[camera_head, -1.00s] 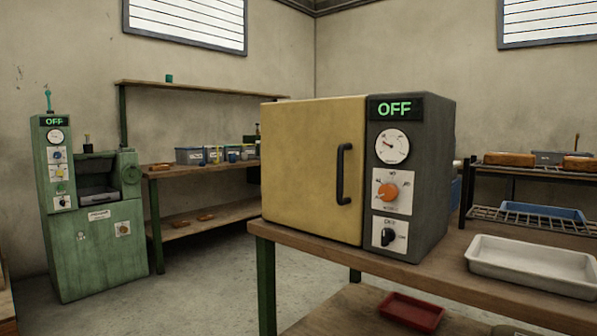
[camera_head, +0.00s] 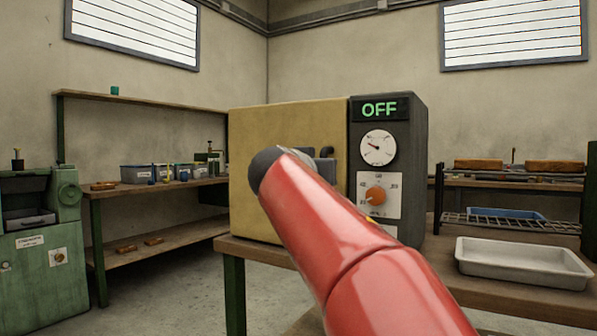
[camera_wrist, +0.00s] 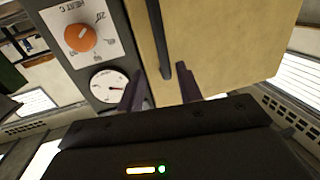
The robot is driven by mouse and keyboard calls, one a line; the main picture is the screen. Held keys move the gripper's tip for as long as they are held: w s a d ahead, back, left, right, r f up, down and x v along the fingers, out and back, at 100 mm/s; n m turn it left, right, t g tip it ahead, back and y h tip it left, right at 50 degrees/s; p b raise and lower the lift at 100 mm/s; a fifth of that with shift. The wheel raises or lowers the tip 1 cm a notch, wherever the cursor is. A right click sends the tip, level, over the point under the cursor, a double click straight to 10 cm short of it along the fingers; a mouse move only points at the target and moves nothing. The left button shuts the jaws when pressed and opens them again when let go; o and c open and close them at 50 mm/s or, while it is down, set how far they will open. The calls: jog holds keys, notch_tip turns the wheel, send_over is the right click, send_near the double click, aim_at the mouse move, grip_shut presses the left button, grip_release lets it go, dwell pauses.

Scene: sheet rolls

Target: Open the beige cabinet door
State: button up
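The beige cabinet door (camera_head: 255,125) is shut on a dark grey oven-like cabinet (camera_head: 412,165) on a wooden bench. Its black upright handle is mostly hidden behind my red arm in the head view. In the wrist view, turned upside down, the handle (camera_wrist: 158,40) runs down the beige door (camera_wrist: 215,40). My gripper (camera_wrist: 159,76) is at the handle, with one dark finger on each side. The fingers stand apart with gaps to the handle, so it is open. Whether a finger touches the handle is not clear.
The control panel with an orange knob (camera_head: 375,195) and a dial (camera_head: 378,147) is right of the door. A white tray (camera_head: 522,265) lies on the bench to the right, near a wire rack (camera_head: 510,222). A green machine (camera_head: 45,250) stands left. Floor is free between.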

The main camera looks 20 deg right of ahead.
jog(key=r+p+x, duration=0.1)
jog(key=p+x, duration=0.1)
jog(key=x, duration=0.6)
jog(key=shift+w+r+h+p, duration=0.25)
jog(key=shift+r+h+p, duration=0.05)
jog(key=shift+r+p, duration=0.1)
jog(key=shift+c, duration=0.3)
grip_shut()
jog(key=shift+a, duration=0.1)
